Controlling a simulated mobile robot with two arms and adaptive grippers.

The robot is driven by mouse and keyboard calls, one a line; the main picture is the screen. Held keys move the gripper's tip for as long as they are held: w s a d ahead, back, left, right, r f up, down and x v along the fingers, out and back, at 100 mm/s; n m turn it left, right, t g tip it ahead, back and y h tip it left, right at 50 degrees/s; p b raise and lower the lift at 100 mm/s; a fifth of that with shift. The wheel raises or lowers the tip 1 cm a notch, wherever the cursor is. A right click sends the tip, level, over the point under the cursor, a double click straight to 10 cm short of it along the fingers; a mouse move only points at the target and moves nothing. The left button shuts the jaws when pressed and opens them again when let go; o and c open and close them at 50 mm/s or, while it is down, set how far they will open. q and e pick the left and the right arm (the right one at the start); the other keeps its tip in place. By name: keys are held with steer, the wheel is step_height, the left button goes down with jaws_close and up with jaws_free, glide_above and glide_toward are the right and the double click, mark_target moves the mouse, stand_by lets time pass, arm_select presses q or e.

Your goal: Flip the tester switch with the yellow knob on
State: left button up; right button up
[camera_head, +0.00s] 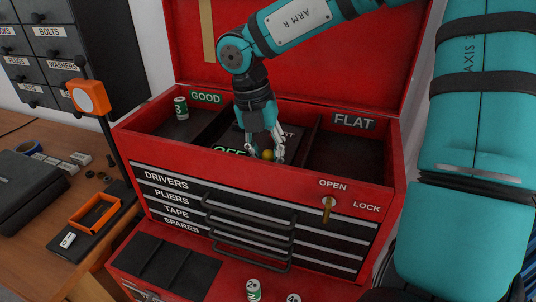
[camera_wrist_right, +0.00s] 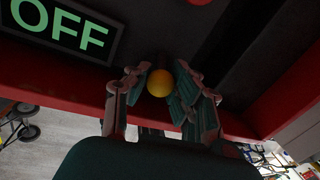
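The yellow knob (camera_head: 268,154) of the tester switch is in the middle compartment of the red toolbox, near its front wall. It also shows in the right wrist view (camera_wrist_right: 160,83). My left gripper is not in view.
The red toolbox (camera_head: 250,182) has a raised lid and side compartments marked GOOD and FLAT. A green battery (camera_head: 181,108) stands in the GOOD compartment. Two batteries (camera_head: 253,289) stand in front. An orange lamp (camera_head: 88,97) and tray are at left.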

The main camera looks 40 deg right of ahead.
jaws_close()
steer(key=shift+d, duration=0.1)
steer(key=y, duration=0.1)
steer(key=d+g+y, duration=0.1)
steer(key=y, duration=0.1)
steer(key=shift+w+r+g, duration=0.2)
steer(key=shift+w+g, duration=0.1)
steer(key=shift+w, duration=0.05)
steer(key=y, duration=0.1)
steer(key=d+g+y, duration=0.1)
steer(key=shift+w+n+y+p, duration=0.2)
steer(key=shift+n+y+p, duration=0.1)
steer(key=shift+w+d+f+g+y+b, duration=0.1)
steer(key=shift+d+g+y+b, duration=0.05)
steer(key=shift+g+y, duration=0.3)
steer(key=shift+w+d+f+g+y+b, duration=0.15)
steer(key=shift+g+y, duration=0.1)
steer(key=shift+y, duration=0.3)
steer(key=shift+d+g+y+b, duration=0.25)
steer(key=shift+g+y+b, duration=0.35)
steer(key=shift+y, duration=0.4)
steer(key=shift+n, duration=0.3)
